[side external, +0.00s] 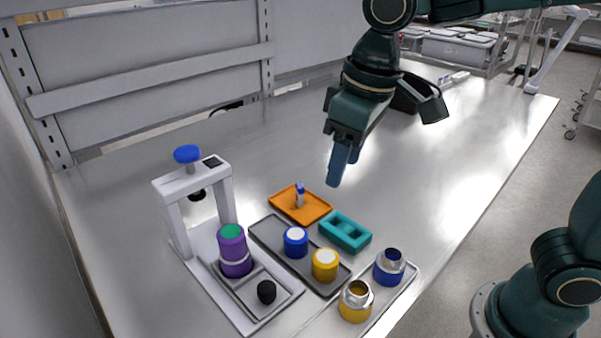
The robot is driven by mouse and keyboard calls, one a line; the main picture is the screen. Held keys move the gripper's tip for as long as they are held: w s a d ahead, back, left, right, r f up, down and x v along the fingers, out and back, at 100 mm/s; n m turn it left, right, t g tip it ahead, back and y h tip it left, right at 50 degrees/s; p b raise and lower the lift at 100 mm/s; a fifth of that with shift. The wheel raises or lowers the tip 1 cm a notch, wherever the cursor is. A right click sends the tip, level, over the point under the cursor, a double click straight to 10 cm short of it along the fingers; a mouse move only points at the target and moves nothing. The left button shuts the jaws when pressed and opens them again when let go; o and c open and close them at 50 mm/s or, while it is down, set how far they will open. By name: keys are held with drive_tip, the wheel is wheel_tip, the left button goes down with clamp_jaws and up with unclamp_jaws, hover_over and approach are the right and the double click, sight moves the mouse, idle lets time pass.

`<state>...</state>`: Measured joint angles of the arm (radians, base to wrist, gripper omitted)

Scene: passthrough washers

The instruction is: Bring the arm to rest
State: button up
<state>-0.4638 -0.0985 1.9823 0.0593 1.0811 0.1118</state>
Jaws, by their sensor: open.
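My gripper (340,168) hangs above the table, up and to the right of the orange tray, with its blue fingertips pointing down. The fingers overlap from this angle, and nothing shows between them. It is open and apart from all the objects. My arm reaches in from the upper right.
A white press frame (172,188) with a blue knob stands left, a purple cylinder (233,246) by it. An orange tray (314,210), teal block (345,232), dark tray (268,230) with blue and yellow capped pieces, and metal-necked cups (355,303) sit right.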

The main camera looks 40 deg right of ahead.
drive_tip(key=s+d+f+m+t, duration=0.1)
drive_tip(key=s+d+m+t, duration=0.2)
drive_tip(key=s+d, duration=0.9)
drive_tip(key=shift+s+d+f+t+h, duration=0.3)
drive_tip(key=shift+d+f, duration=0.1)
drive_tip(key=shift+d, duration=0.65)
drive_tip(key=shift+w, duration=0.1)
idle(0.4)
